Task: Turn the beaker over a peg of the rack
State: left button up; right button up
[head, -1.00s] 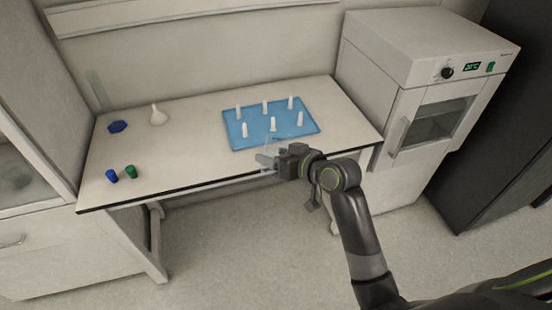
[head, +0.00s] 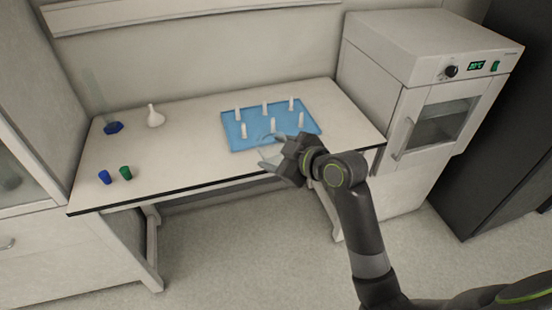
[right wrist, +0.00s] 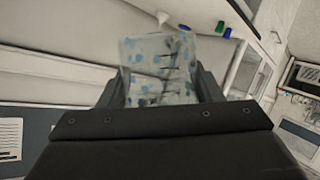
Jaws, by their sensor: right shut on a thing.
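The rack is a blue board (head: 234,138) with several upright white pegs, lying on the right half of the table. My right gripper (head: 274,158) is at the rack's front edge, shut on the clear glass beaker. The beaker (right wrist: 160,65) fills the space between the fingers in the right wrist view, with blue blotches showing through its wall. In the head view the beaker is faint and partly hidden by the gripper, so I cannot tell its exact tilt. It appears near the front pegs, not around one. My left gripper is out of view.
An oven (head: 430,95) stands at the right.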

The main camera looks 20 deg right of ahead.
jog(key=shift+f+n, duration=0.15)
jog(key=shift+n, duration=0.45)
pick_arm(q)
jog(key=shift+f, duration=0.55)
pick_arm(e)
jog(key=shift+r+n, duration=0.2)
jog(key=shift+n, duration=0.1)
jog(key=n+b, duration=0.4)
jog(key=n, duration=0.1)
jog(key=shift+f+b, duration=0.3)
jog(key=shift+b, duration=0.05)
jog(key=shift+n+b, duration=0.3)
jog(key=shift+n, duration=0.3)
jog(key=shift+r+n, duration=0.15)
jog(key=shift+n, duration=0.15)
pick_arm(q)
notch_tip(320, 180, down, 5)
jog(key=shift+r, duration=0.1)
pick_arm(e)
jog(key=shift+r, duration=0.15)
